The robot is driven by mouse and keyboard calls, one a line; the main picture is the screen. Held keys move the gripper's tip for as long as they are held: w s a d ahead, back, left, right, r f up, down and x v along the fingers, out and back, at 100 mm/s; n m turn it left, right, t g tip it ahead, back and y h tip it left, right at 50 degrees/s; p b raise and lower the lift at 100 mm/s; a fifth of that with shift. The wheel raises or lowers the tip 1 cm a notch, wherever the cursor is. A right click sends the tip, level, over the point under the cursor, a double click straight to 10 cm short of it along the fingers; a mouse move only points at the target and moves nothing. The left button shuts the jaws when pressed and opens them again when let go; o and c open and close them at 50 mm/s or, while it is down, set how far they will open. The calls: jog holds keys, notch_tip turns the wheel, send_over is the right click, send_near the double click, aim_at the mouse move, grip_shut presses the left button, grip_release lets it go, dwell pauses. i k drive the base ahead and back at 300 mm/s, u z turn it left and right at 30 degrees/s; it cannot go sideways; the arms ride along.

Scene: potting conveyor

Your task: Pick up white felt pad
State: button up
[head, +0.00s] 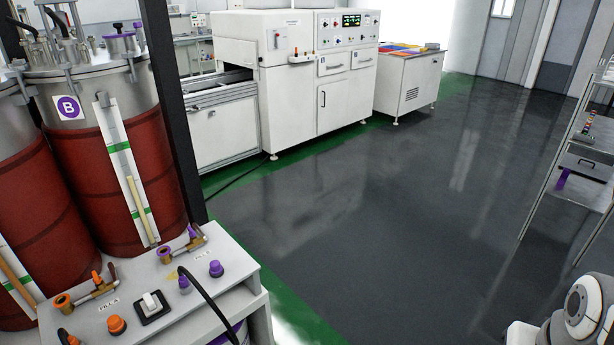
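I cannot make out a white felt pad for certain in the head view. A small white piece sits on a black square plate (152,308) on the white bench at the lower left, but I cannot tell what it is. My gripper is not in view. Only a white and grey part of what looks like my arm shows at the lower right corner.
Red-jacketed tanks (110,190) stand at the left behind the white bench (215,246) with its valves and knobs. A white conveyor machine (290,100) and a white cabinet (410,85) stand at the back. A shelf rack (570,185) stands right. The dark floor (400,210) between is clear.

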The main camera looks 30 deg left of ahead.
aim_at(151, 305)
jog(key=i, duration=0.6)
jog(key=u, duration=1.45)
jog(key=i, duration=0.75)
jog(key=u, duration=0.75)
jog(key=i, duration=0.45)
jog(key=u, duration=0.5)
jog(key=k, duration=0.1)
jog(key=u, duration=0.15)
